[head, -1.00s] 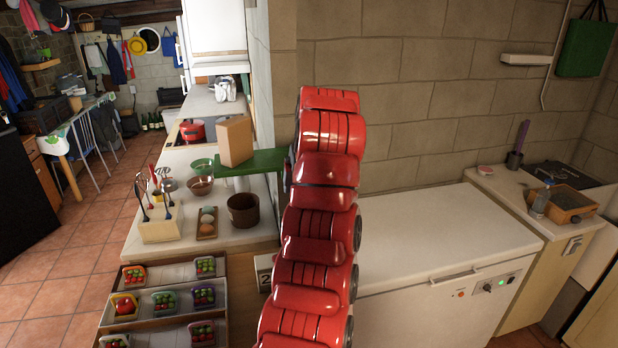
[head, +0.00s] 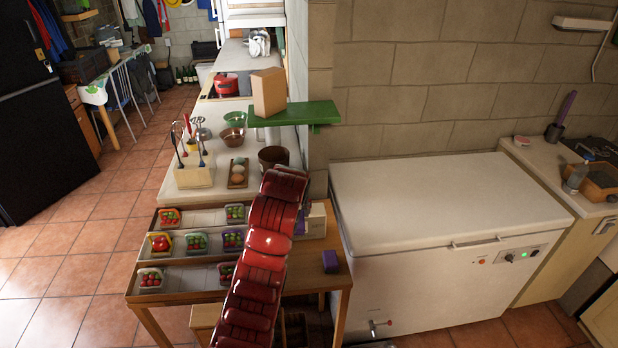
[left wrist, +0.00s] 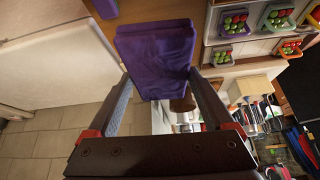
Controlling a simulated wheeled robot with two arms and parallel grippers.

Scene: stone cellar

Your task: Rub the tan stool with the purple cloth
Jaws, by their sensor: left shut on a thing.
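My left gripper (left wrist: 157,85) is shut on the purple cloth (left wrist: 155,50), which shows as a folded purple pad between the fingers in the left wrist view. In the head view my red left arm hides most of that gripper; a little purple (head: 300,222) shows beside the arm. A tan wooden piece (head: 203,322) stands low under the wooden table, partly hidden by the table and arm; I cannot tell whether it is the stool. My right gripper is not in view.
The wooden table (head: 318,285) carries tiered trays of fruit punnets (head: 160,243) and a small purple block (head: 330,260). A white chest freezer (head: 440,205) stands close on the right. A green shelf (head: 318,112) juts out above. Tiled floor (head: 60,265) is clear at left.

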